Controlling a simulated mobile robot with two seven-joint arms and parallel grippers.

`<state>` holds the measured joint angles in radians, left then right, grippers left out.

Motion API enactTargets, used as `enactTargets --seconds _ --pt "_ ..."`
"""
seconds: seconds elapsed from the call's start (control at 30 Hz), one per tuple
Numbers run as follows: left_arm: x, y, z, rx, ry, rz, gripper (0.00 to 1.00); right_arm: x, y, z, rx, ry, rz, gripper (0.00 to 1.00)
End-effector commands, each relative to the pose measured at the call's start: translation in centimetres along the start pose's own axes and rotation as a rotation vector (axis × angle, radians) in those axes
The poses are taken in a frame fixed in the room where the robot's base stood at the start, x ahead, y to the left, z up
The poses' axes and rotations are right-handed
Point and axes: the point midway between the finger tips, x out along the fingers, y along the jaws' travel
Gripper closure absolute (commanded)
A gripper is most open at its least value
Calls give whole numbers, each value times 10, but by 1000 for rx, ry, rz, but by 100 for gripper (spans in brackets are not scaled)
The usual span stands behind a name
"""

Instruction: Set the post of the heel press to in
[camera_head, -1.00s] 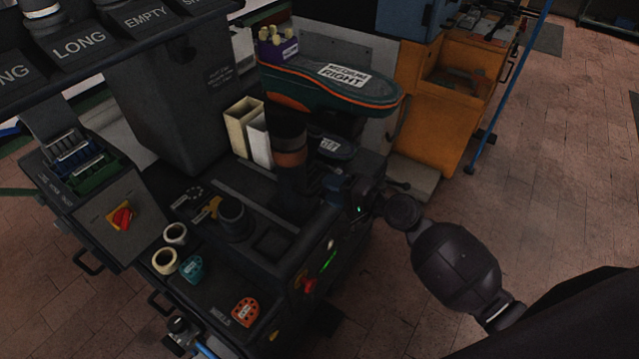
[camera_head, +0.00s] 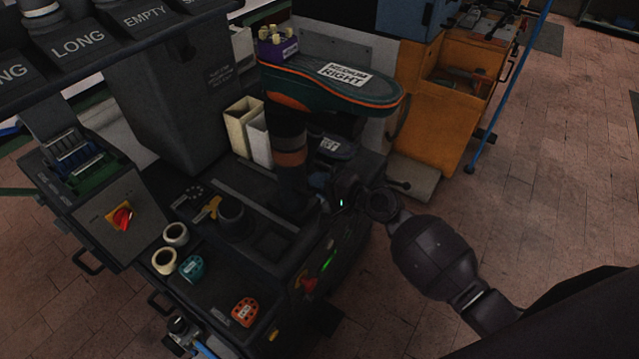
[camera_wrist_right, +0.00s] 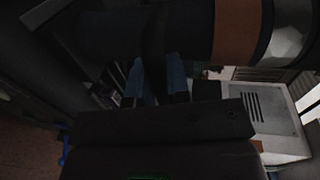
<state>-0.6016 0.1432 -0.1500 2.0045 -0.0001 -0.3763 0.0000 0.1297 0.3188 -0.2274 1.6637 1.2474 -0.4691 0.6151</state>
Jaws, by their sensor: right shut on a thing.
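The heel press post (camera_head: 290,150) is a dark upright column with a copper-brown band, standing on the dark machine bed below the large shoe-shaped sign. It also shows in the right wrist view (camera_wrist_right: 237,32), lying across the top of the picture. My right gripper (camera_head: 324,196) is low at the post's right side. In the right wrist view its blue fingers (camera_wrist_right: 156,75) are shut on a dark, narrow part that meets the post. The exact shape of that part is hidden in shadow. My left gripper is not in view.
The green and orange sign (camera_head: 330,88) reads "MEDIUM RIGHT" and overhangs the post. Tape rolls (camera_head: 164,261) and a red knob (camera_head: 122,217) are at left.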

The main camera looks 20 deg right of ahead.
Motion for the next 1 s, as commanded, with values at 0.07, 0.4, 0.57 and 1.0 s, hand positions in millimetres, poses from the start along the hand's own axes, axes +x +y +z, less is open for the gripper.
enactTargets --seconds 0.07,0.4,0.57,1.0 --pt "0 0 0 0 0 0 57 0 0 0 0 0 0 100" --pt "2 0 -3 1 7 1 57 11 -2 0 0 -1 -1 100" --pt "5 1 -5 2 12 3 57 37 -8 1 0 -1 -3 100" --pt "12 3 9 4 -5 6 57 131 -26 1 1 -3 -1 100"
